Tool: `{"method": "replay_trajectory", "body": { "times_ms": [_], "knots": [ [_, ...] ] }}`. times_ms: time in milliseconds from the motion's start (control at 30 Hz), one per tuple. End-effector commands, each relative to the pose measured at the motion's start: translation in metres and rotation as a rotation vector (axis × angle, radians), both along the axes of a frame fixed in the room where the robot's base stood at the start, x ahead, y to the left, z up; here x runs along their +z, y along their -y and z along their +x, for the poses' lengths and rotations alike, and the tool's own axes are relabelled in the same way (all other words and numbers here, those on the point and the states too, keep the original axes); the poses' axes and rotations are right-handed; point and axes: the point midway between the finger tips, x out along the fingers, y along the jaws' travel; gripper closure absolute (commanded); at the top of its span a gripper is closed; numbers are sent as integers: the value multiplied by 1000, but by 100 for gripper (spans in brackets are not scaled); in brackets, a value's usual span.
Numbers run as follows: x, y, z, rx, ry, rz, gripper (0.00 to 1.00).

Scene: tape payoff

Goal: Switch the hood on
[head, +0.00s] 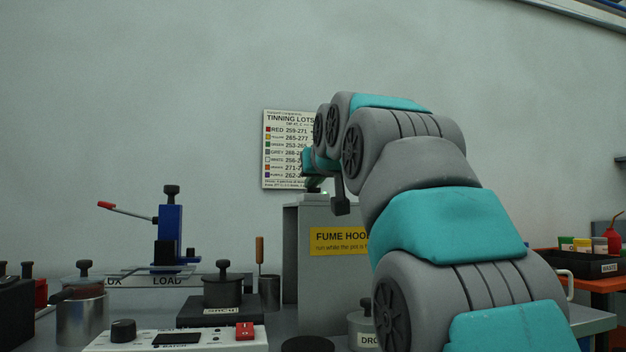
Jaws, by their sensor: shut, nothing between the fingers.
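The fume hood (307,270) is a grey box with a yellow "FUME HOOD" label (338,241), standing in the middle of the bench. My arm covers its right part and the end of the label. I cannot make out a switch on the visible part of the hood. My gripper (316,186) is at the far end of my arm, small, near the hood's top edge. It is shut and empty. I cannot tell whether it touches the hood. A dark block on a stalk hangs beside it, in front of the hood's upper part.
A control box (190,338) with a black knob and a red switch (244,330) stands in front. Behind it are a lidded pot (223,289), a blue press (169,237) and a metal can (82,318). A lot chart (284,150) hangs on the wall.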

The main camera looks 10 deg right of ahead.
Motion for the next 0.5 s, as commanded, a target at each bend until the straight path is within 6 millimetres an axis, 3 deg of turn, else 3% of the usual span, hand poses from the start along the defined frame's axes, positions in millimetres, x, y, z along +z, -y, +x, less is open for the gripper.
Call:
{"method": "replay_trajectory", "body": {
  "times_ms": [367, 500],
  "knots": [
    [47, 0, -6, 1, 1, 0, 100],
    [52, 0, -39, 1, 2, 0, 100]
  ]
}}
